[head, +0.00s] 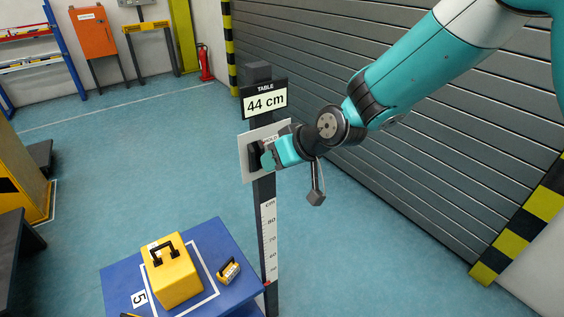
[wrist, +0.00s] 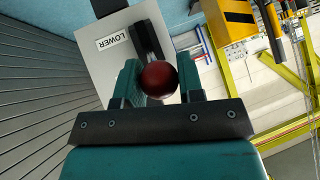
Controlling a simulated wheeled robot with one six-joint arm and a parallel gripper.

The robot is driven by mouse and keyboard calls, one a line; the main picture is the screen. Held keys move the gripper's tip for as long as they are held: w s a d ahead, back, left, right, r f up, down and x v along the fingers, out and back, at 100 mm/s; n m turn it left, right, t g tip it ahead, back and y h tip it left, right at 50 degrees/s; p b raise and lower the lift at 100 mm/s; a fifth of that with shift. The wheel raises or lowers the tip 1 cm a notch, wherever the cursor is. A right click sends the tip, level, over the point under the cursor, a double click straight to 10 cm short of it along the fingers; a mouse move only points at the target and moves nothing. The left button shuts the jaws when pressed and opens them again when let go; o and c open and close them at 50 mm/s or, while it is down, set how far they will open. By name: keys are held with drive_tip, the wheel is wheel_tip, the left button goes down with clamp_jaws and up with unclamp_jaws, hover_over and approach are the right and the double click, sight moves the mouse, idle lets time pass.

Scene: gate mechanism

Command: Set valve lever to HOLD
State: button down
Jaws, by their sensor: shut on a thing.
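The valve lever is a dark bar with a dark red ball knob (wrist: 159,79) in the wrist view. It stands out from a light grey plate (wrist: 98,62) with a LOWER label (wrist: 112,40). My gripper (wrist: 158,88) is shut on the knob, one finger on each side. In the head view my gripper (head: 269,158) is at the plate (head: 245,165), which is fixed to a dark post. A HOLD label (head: 271,137) shows there, partly hidden by my gripper. The lever's exact position against the labels is hard to tell.
A sign (head: 265,101) above the plate reads TABLE 44 cm. A height scale (head: 269,240) runs down the post. A blue table (head: 212,240) below carries a yellow case (head: 172,278) and a small yellow item (head: 229,271). A grey shutter (head: 430,170) is at right.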

drive_tip(key=shift+w+r, duration=0.25)
drive_tip(key=c, duration=0.9)
unclamp_jaws()
drive_tip(key=shift+o, duration=0.7)
drive_tip(key=shift+f, duration=0.1)
drive_tip(key=shift+s, duration=0.1)
drive_tip(key=b+v, duration=0.4)
drive_tip(key=v, duration=1.3)
drive_tip(key=shift+s+d, duration=0.15)
drive_tip(key=shift+s, duration=0.05)
